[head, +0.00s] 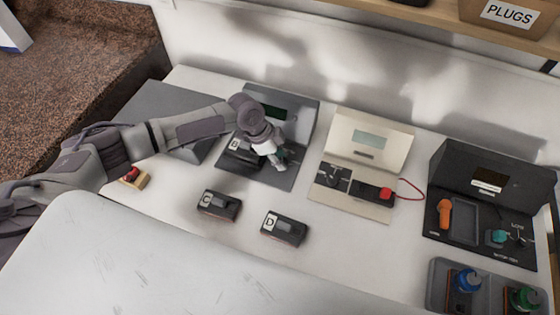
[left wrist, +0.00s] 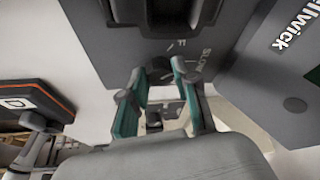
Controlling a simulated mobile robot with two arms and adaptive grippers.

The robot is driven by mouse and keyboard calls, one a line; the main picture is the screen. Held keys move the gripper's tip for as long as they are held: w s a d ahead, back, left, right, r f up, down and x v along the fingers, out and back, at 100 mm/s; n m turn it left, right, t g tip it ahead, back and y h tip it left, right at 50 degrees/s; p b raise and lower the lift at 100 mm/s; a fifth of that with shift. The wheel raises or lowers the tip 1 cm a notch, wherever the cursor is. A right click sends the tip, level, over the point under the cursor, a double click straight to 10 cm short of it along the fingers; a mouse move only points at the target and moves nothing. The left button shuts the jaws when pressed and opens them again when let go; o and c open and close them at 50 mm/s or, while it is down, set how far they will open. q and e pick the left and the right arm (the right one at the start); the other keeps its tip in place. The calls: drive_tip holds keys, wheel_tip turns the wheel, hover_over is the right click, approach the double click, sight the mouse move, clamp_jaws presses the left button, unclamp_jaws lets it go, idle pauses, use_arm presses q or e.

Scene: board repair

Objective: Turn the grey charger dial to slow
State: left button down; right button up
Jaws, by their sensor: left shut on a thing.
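The grey charger (head: 297,103) stands at the back of the table, left of centre, with a dark green display. My left gripper (head: 279,160) is over the right part of its flat front panel. In the left wrist view the gripper's two green-edged fingers (left wrist: 158,88) are shut on the dial (left wrist: 158,67), a small dark knob. Letters reading "SLOW" are printed beside it, with part of another label near it. The fingers hide much of the dial, so I cannot tell where it points. My right gripper is not in view.
A block marked B (head: 241,156) sits in the charger's bay. Blocks C (head: 219,205) and D (head: 284,228) lie in front. A cream unit (head: 368,138) with a red knob and cable stands to the right, then a black station (head: 490,180). A grey panel (head: 158,110) is at left.

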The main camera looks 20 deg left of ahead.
use_arm(q)
drive_tip(key=m+b, duration=0.1)
drive_tip(key=m, duration=0.1)
drive_tip(key=m+g+b, duration=0.1)
drive_tip(key=m+b, duration=0.1)
drive_tip(key=shift+w+f+g, duration=0.1)
drive_tip(key=shift+w+g, duration=0.1)
drive_tip(key=shift+g, duration=0.1)
drive_tip(key=shift+m+g+b, duration=0.4)
drive_tip(key=shift+m+b, duration=0.2)
drive_tip(key=shift+m, duration=0.6)
drive_tip(key=c, duration=0.9)
unclamp_jaws()
drive_tip(key=shift+o, duration=0.2)
drive_tip(key=v, duration=1.2)
drive_tip(key=shift+w, duration=0.1)
